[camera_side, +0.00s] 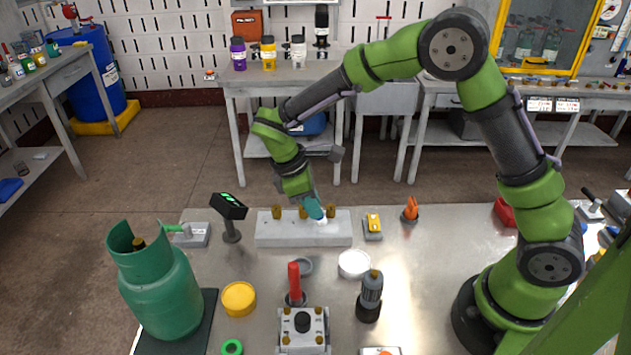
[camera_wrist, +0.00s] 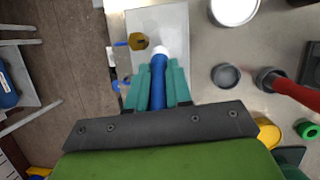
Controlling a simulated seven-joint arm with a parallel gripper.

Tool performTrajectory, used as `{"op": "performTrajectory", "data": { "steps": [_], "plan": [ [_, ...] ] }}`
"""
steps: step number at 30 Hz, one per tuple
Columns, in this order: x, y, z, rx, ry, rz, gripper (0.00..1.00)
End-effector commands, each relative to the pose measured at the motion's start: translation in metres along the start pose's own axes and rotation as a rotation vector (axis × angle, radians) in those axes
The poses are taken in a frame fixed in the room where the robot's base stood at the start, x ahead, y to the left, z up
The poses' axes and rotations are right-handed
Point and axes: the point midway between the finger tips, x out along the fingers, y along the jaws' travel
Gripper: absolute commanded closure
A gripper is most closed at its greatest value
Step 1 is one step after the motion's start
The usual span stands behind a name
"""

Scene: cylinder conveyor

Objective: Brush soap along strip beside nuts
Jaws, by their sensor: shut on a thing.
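My gripper (camera_side: 311,203) has teal fingers, shut on a blue-handled brush with a white tip. In the wrist view, the brush (camera_wrist: 158,84) lies between the fingers (camera_wrist: 157,80) and points up the picture. The pale strip block (camera_side: 270,235) lies on the metal table and also shows in the wrist view (camera_wrist: 172,22). Brass nuts (camera_side: 303,212) stand along its top. In the wrist view, the white tip is over the strip, just right of and below one nut (camera_wrist: 138,41). Whether the bristles touch the surface cannot be told. My fingers partly hide the nuts in the side view.
A white round tub (camera_side: 354,263) and a grey dish (camera_side: 302,266) stand in front of the strip. A red-handled tool (camera_side: 294,280), yellow tub (camera_side: 238,298) and green gas cylinder (camera_side: 160,290) stand nearby. A black display (camera_side: 229,207) stands left of the strip.

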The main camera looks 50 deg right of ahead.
Motion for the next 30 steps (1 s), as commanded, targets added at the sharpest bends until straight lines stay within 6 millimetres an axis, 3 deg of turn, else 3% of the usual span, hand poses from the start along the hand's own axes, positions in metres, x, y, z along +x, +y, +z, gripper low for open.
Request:
{"op": "performTrajectory", "data": {
  "steps": [30],
  "plan": [
    [-0.031,0.007,-0.087,-0.001,0.0,0.001,1.0]
  ]
}}
